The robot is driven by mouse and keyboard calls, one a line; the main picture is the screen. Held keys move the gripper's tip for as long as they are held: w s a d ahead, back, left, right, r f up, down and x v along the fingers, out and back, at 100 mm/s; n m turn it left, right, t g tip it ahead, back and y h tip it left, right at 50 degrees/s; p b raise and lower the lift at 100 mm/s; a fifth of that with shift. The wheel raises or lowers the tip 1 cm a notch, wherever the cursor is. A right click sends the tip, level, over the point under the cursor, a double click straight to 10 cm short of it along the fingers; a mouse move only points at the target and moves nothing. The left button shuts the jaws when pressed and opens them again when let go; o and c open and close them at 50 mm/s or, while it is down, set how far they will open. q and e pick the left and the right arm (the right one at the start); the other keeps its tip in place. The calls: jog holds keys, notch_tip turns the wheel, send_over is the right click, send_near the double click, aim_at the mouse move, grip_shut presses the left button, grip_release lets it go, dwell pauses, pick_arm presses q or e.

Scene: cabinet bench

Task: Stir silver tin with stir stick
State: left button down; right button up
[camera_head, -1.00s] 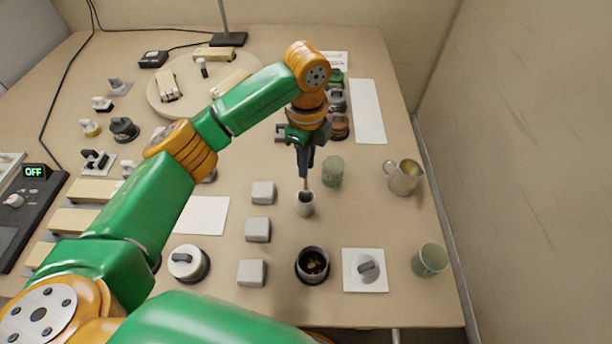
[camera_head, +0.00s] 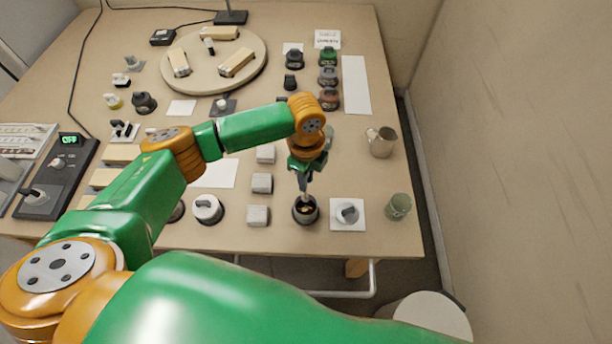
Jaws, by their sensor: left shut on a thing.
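My left gripper (camera_head: 304,183) is shut on the thin stir stick (camera_head: 305,197) and points down over an open round tin (camera_head: 297,218) with a dark wall and brownish contents. The stick's lower end is at the tin's mouth; I cannot tell whether it touches the contents. This open tin seems to be the silver tin; a grey lid (camera_head: 347,212) with a knob lies on the white square mat to its right. The small grey cup seen earlier is hidden behind my arm. My right gripper is not in view.
Several grey blocks (camera_head: 261,183) stand left of the tin. A white-topped tin (camera_head: 207,209) is farther left. A green cup (camera_head: 398,206) and a silver pitcher (camera_head: 381,142) stand on the right. The table's front edge is close to the tin. A wall borders the right side.

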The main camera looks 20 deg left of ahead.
aim_at(306, 198)
pick_arm(q)
jog(key=shift+s+d+f+b, duration=0.1)
jog(key=shift+s+f+b, duration=0.1)
jog(key=shift+f+b, duration=0.3)
jog(key=shift+s+d+f+b, duration=0.1)
jog(key=shift+s+f+b, duration=0.05)
jog(key=shift+f+b, duration=0.3)
jog(key=shift+w+a+f+b, duration=0.1)
jog(key=shift+f+b, duration=0.7)
jog(key=shift+f, duration=0.8)
jog(key=shift+w+f+b, duration=0.1)
jog(key=shift+f+b, duration=0.65)
jog(key=shift+f, duration=0.8)
